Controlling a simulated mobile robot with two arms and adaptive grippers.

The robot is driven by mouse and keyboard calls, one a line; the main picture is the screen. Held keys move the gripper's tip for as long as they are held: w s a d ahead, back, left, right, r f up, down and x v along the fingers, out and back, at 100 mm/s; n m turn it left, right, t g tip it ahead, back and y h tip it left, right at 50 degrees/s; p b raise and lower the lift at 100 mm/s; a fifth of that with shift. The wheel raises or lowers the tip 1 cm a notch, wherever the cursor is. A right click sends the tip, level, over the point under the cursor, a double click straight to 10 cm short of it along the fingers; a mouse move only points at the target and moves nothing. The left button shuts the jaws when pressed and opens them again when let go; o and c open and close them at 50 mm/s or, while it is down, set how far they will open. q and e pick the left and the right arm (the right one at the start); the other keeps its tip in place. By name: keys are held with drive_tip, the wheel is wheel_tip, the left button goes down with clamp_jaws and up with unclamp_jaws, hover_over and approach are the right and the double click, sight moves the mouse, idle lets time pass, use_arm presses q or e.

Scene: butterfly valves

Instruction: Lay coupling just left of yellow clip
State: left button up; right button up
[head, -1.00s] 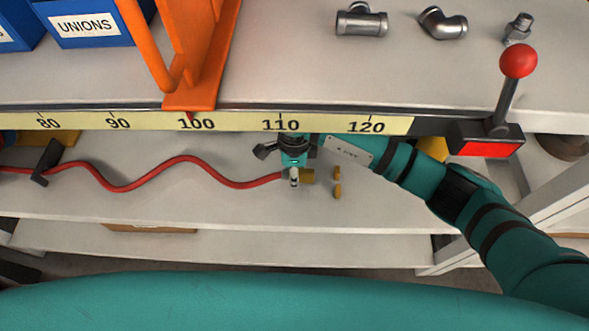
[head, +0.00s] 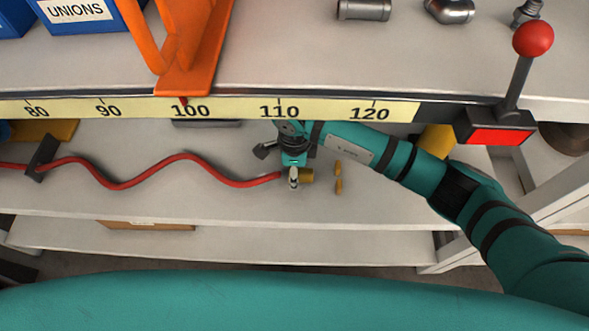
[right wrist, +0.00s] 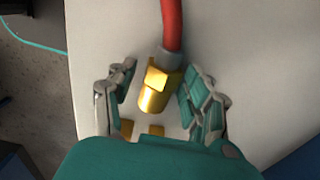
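The brass coupling (head: 307,176) is the end fitting of a red hose (head: 185,157) on the lower shelf. It also shows in the right wrist view (right wrist: 157,90), with the hose running up from it. My right gripper (head: 294,178) is at the coupling; in the right wrist view its fingers (right wrist: 160,85) are spread on both sides, with a gap on the left and the right finger close to the brass. The yellow clip seems to be two small yellow posts (head: 339,186) just right of the coupling. My left gripper is not in view.
A yellow measuring strip (head: 230,108) edges the upper shelf above my right arm. An orange bracket (head: 190,60) and a red-knobbed lever (head: 533,40) stand there. A dark clip (head: 41,158) holds the hose at left. The lower shelf is clear right of the posts.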

drive_tip(key=shift+o, duration=0.6)
drive_tip(key=shift+r, duration=4)
